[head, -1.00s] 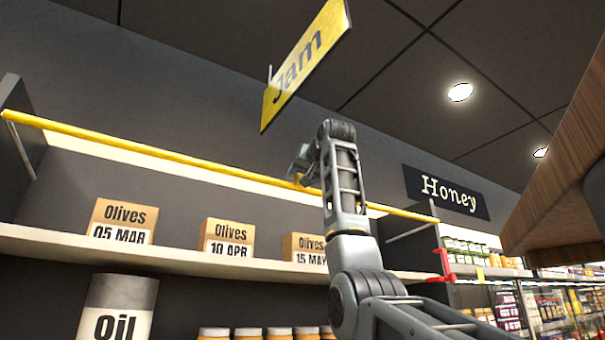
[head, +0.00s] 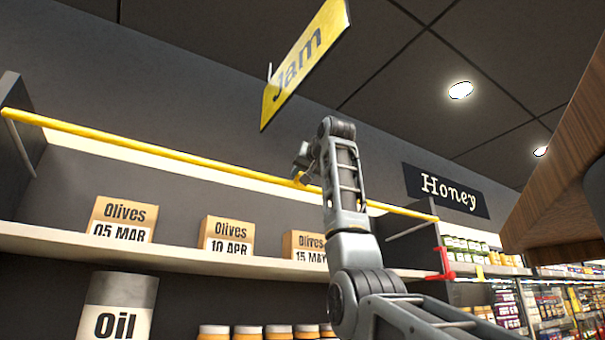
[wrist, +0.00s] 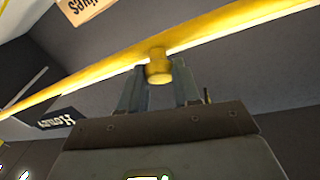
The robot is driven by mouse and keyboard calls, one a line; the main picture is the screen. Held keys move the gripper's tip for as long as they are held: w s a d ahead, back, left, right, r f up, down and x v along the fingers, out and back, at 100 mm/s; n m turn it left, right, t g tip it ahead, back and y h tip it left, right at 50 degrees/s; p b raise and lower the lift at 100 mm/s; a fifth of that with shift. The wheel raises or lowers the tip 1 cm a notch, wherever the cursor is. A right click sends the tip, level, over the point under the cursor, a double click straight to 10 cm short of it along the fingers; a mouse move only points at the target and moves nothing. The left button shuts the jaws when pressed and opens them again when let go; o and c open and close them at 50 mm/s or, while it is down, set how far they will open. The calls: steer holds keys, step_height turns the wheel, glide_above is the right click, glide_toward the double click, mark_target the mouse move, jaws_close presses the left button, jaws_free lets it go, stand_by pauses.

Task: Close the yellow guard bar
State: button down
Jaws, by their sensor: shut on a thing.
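The yellow guard bar (head: 150,149) runs across the front of the upper shelf bay in the head view, raised above the olive boxes. Grey side arms hold it at both ends. My gripper (head: 299,178) is at the bar, right of its middle. In the wrist view the bar (wrist: 95,70) crosses the picture at a slant, and a short yellow knob (wrist: 159,68) sticks out from it. My gripper (wrist: 160,88) is shut on this knob, one finger on each side. My arm hides part of the bar's right half in the head view.
Olive boxes (head: 123,221) stand on the shelf (head: 60,245) below the bar. A red bracket (head: 440,265) is at the shelf's right end. A hanging Jam sign (head: 305,62) is above my arm. A wooden panel (head: 555,175) is at the right.

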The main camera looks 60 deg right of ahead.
step_height(320, 180, down, 19)
steer(key=w+d+m+t+h+b, duration=0.1)
steer(key=w+t+h+b, duration=0.1)
steer(key=b, duration=1.1)
steer(key=shift+w+d+t+h, duration=0.15)
steer(key=shift+d+t+h, duration=0.15)
steer(key=shift+t+h, duration=0.35)
steer(key=shift+f, duration=0.2)
steer(key=c, duration=1)
jaws_free()
steer(key=shift+w, duration=0.1)
steer(key=shift+o, duration=1.1)
steer(key=shift+r, duration=0.2)
steer(key=b+v, duration=0.2)
steer(key=v, duration=0.6)
